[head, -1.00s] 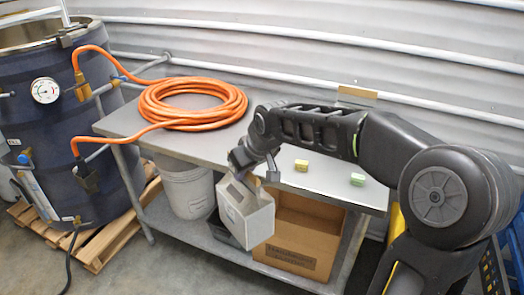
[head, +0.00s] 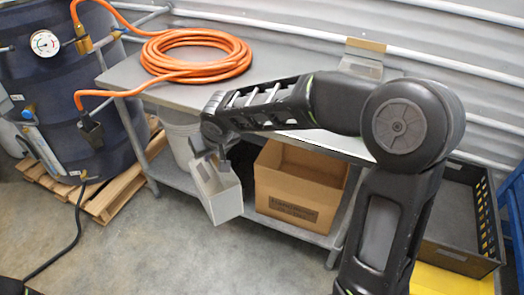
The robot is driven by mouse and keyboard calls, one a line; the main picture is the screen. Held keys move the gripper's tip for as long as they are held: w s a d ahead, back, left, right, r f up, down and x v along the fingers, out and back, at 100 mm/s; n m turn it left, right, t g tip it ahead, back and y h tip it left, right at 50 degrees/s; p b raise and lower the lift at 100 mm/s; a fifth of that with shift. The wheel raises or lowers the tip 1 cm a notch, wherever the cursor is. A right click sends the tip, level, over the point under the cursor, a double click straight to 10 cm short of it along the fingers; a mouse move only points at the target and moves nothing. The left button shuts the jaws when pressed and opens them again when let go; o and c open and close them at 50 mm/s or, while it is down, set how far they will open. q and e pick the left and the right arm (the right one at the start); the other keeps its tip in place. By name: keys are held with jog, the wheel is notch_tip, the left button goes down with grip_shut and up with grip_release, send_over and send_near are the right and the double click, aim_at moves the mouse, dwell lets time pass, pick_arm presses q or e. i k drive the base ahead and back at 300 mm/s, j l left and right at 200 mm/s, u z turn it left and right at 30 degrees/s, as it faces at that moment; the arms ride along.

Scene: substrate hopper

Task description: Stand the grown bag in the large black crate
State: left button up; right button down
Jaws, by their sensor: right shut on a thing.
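My right gripper (head: 212,158) is shut on the top of a pale grey, boxy bag (head: 220,194). The bag hangs a little tilted in front of the table's lower shelf, clear of the floor. A dark hollow shows at its upper side. The large black crate (head: 488,208), with slotted walls, is at the right edge, beyond my right arm. The visible part of its grey floor is bare; my arm hides its left part. My left gripper is not in view.
Above the bag is a metal table (head: 120,76) with an orange hose coil (head: 196,53). A cardboard box (head: 296,186) and a white bucket (head: 180,135) are on its lower shelf. A blue drum (head: 55,90) stands on a pallet at left.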

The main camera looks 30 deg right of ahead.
aim_at(441, 218)
jog(key=k, duration=0.65)
jog(key=z, duration=1.25)
jog(key=i+l, duration=0.25)
jog(key=i, duration=0.2)
jog(key=i+l, duration=0.3)
jog(key=i, duration=0.15)
jog(key=i+l, duration=0.25)
jog(key=i, duration=0.25)
